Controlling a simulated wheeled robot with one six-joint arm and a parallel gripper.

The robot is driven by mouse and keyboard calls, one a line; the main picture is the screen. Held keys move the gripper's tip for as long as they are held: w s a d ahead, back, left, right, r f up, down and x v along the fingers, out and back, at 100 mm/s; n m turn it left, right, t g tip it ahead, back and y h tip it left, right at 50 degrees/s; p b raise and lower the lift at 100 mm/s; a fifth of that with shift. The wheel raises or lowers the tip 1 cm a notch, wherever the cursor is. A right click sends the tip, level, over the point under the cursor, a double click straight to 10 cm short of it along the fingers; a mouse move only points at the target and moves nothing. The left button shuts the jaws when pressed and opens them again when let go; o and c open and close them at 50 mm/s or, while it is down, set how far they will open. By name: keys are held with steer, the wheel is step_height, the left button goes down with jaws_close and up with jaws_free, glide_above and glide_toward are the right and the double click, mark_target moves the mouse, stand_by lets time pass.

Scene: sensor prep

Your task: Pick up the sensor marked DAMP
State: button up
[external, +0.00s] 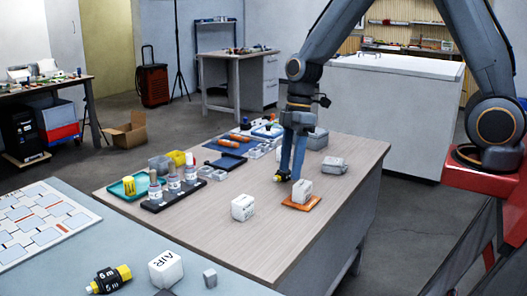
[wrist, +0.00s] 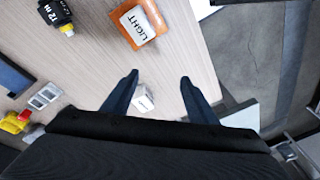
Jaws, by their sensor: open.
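My gripper (external: 290,177) is open and empty, pointing down above the wooden table, close to the orange tray. In the wrist view my gripper (wrist: 159,78) has its fingers apart, and a small white sensor block (wrist: 144,101) shows between them, well below. This appears to be the white block (external: 243,207) left of the orange tray in the external view; its label is too small to read. A block marked LIGHT (wrist: 137,25) sits on the orange tray, also in the external view (external: 302,190). I cannot read DAMP on any block.
A black and yellow item (wrist: 60,17) lies beside the orange tray (external: 300,205). More blocks (external: 334,164) stand toward the table's right side. Bottles in a black rack (external: 165,202) stand at the left.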

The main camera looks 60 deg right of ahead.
mark_target(244, 198)
steer(key=w+a+f+n+y, duration=0.2)
steer(key=w+a+f+n, duration=0.2)
steer(key=w+a+n, duration=0.4)
steer(key=shift+m, duration=0.3)
steer(key=shift+w+a+f+p, duration=0.25)
steer(key=shift+f+p, duration=0.05)
steer(key=shift+f, duration=0.85)
steer(key=shift+w+a+f+p, duration=0.2)
steer(key=shift+f+p, duration=0.05)
steer(key=shift+f, duration=0.95)
steer(key=shift+w+a+f+p, duration=0.25)
steer(key=shift+f+p, duration=0.05)
steer(key=shift+f, duration=0.85)
steer(key=c, duration=1.2)
steer(key=shift+o, duration=0.2)
steer(key=shift+r, duration=0.1)
